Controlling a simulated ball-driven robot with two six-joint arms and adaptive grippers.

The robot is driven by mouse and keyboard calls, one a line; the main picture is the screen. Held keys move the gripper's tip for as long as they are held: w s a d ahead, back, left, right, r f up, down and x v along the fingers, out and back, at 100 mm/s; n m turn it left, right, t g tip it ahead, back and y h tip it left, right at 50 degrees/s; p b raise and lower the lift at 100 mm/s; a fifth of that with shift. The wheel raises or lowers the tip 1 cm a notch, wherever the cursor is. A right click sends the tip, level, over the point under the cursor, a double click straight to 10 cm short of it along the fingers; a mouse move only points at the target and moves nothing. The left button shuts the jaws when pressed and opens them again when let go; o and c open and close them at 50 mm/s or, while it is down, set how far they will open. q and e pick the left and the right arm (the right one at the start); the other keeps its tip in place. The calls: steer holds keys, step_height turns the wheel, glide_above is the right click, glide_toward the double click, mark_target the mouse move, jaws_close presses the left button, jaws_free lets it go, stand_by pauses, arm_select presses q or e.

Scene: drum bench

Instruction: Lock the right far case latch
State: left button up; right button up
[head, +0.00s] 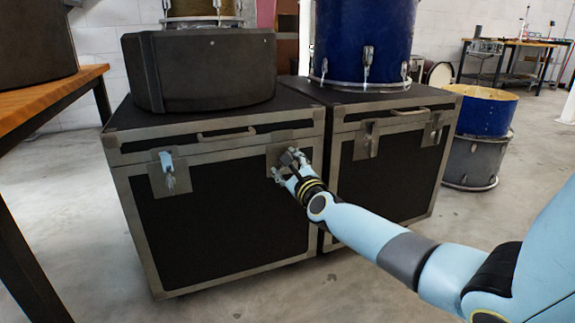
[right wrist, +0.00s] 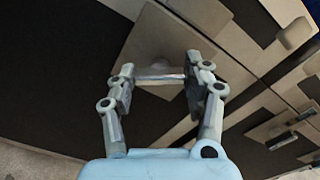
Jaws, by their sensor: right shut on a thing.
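Two black cases with metal edging stand side by side in the head view, the left case (head: 225,205) and the right case (head: 385,185). My right gripper (head: 281,166) is at the upper right front of the left case, shut on the latch there. In the right wrist view its fingers (right wrist: 158,82) lie on both sides of the metal latch (right wrist: 160,73). The fingers hide much of the latch, so its locked state cannot be told. The left case's other latch (head: 168,172) hangs at its left. The right case has two latches (head: 366,141) (head: 432,130). My left gripper is out of view.
A black drum case (head: 205,70) sits on the left case, and a blue drum (head: 365,40) on the right one. Stacked drums (head: 480,135) stand at the right. A wooden table (head: 50,100) is at the left. The floor in front is clear.

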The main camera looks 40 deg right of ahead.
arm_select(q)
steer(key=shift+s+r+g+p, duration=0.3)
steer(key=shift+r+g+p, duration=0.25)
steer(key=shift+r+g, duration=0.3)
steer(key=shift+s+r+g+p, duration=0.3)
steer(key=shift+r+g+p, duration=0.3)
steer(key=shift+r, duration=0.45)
arm_select(e)
steer(key=shift+f+n, duration=0.1)
steer(key=shift+n, duration=5)
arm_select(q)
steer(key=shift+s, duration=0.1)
arm_select(e)
steer(key=o, duration=1.2)
steer(key=v, duration=1.2)
steer(key=shift+a, duration=0.1)
